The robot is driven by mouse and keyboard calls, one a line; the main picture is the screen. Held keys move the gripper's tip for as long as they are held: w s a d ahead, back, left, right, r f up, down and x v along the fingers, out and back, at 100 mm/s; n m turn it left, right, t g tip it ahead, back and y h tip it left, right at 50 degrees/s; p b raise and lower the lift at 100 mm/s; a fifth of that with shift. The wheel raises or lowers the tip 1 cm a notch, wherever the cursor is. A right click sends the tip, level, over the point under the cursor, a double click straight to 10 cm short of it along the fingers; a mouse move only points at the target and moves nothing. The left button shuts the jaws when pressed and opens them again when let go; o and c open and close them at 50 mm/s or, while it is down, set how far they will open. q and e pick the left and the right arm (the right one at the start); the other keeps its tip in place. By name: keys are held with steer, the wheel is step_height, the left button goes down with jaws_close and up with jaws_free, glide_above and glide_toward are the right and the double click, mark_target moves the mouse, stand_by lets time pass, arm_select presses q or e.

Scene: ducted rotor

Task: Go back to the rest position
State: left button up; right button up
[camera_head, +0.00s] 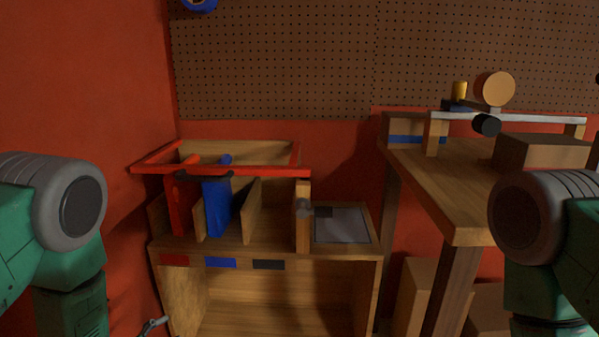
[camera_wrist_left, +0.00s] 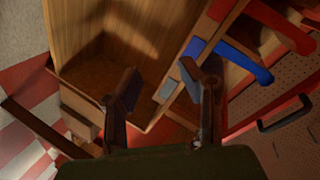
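My left gripper (camera_wrist_left: 165,85) shows in the left wrist view with its two dark fingers spread apart and nothing between them. It is near the open front of a wooden cabinet, which shows behind the fingers; I cannot tell the exact gap. In the head view my left and right arms show at the sides, and my right gripper is out of frame. The wooden cabinet (camera_head: 270,250) stands at the middle left. A red piece (camera_head: 179,205) and a blue piece (camera_head: 217,207) stand upright in its divided top.
A red frame (camera_head: 240,169) crosses above the cabinet slots. A grey plate (camera_head: 342,225) lies on the cabinet's right top. A wooden table (camera_head: 450,195) at right bears a rail, a round tan disc (camera_head: 494,89) and a box (camera_head: 543,153). A pegboard (camera_head: 300,60) covers the back wall.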

arm_select(q)
steer(key=s+f+n+g+y, duration=0.1)
steer(key=s+f+n+g, duration=0.35)
steer(key=s, duration=0.45)
steer(key=s+f+n+g+y, duration=0.1)
steer(key=s+f+n+g, duration=0.2)
steer(key=s+f, duration=0.35)
steer(key=s+d+n+g, duration=0.1)
steer(key=s+n+g, duration=0.4)
steer(key=s, duration=1.3)
step_height(320, 180, up, 16)
steer(key=p, duration=1.5)
steer(key=shift+w+d+m+g, duration=0.2)
steer(key=shift+m+g, duration=0.15)
